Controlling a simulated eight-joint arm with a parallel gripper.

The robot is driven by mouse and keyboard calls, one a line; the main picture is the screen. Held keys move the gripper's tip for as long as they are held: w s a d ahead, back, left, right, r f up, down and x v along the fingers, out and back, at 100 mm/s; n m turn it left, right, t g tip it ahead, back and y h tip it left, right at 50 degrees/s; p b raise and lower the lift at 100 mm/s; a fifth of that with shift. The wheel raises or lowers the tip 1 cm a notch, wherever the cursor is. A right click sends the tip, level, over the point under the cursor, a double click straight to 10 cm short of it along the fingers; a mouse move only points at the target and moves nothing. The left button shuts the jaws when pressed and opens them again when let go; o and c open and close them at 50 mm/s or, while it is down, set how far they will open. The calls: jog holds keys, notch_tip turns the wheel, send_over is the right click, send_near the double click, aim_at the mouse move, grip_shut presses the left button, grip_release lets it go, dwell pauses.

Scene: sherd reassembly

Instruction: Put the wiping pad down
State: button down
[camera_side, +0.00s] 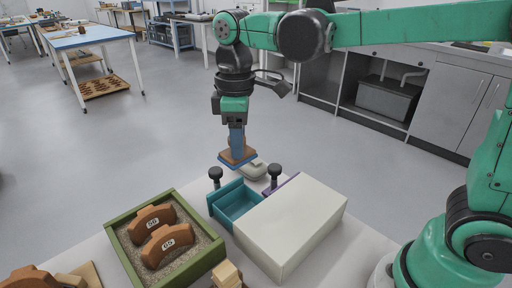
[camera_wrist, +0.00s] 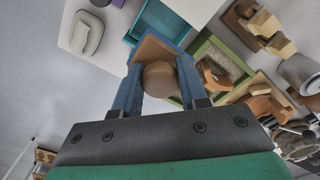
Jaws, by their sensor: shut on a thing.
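The wiping pad (camera_side: 238,157) is a brown plate with a blue underside and a round brown knob (camera_wrist: 158,78). My gripper (camera_side: 237,145) points down with its blue fingers closed around the knob, and the pad hangs below the fingertips. The wrist view shows the knob between the two fingers (camera_wrist: 158,90), with the pad beyond it. In the side view the pad is just left of and partly in front of a pale grey rounded dish (camera_side: 254,171) at the table's far edge; I cannot tell whether they touch. In the wrist view the dish (camera_wrist: 88,34) is clear of the pad.
A white box (camera_side: 300,222) has an open teal drawer (camera_side: 236,203) and a purple part (camera_side: 283,184). Dark knobs (camera_side: 215,174) stand nearby. A green-framed sand tray (camera_side: 192,222) holds two brown numbered sherds (camera_side: 167,243). Wooden blocks (camera_side: 227,274) lie at the front.

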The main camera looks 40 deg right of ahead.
notch_tip(320, 180, down, 14)
jog(key=shift+f, duration=0.1)
dwell(0.4)
jog(key=shift+f, duration=0.1)
jog(key=c, duration=0.7)
grip_release()
jog(key=shift+c, duration=0.2)
